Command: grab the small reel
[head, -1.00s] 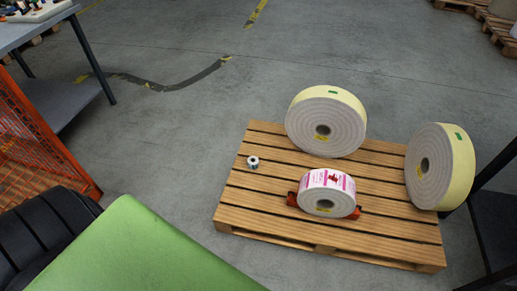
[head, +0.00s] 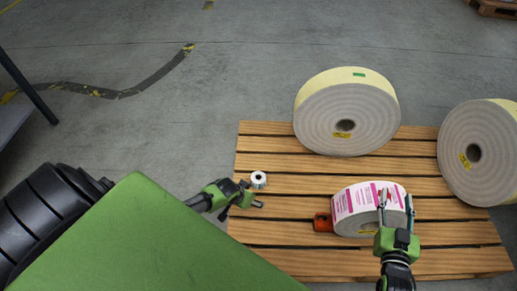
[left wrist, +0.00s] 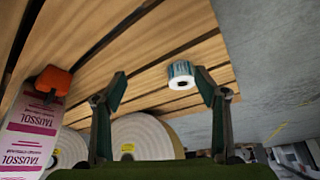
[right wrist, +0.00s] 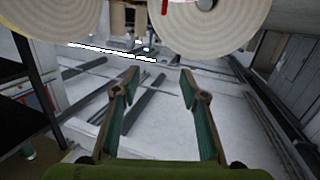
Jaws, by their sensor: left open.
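The small reel (head: 258,179) is a little white roll with a dark core, standing on the wooden pallet (head: 290,232) near its left edge. My left gripper (head: 252,194) is open just in front of it. In the left wrist view the small reel (left wrist: 181,75) shows beyond the fingers, between the two tips and nearer the right one, apart from both. My right gripper (head: 396,205) is at the pink-and-white printed reel (head: 356,205). In the right wrist view its fingers (right wrist: 158,88) stand apart with nothing between them.
Two big cream reels stand on the pallet, one at the back (head: 346,115) and one at the right (head: 478,155). An orange block (head: 322,222) sits against the printed reel's left side. The floor left of the pallet is clear.

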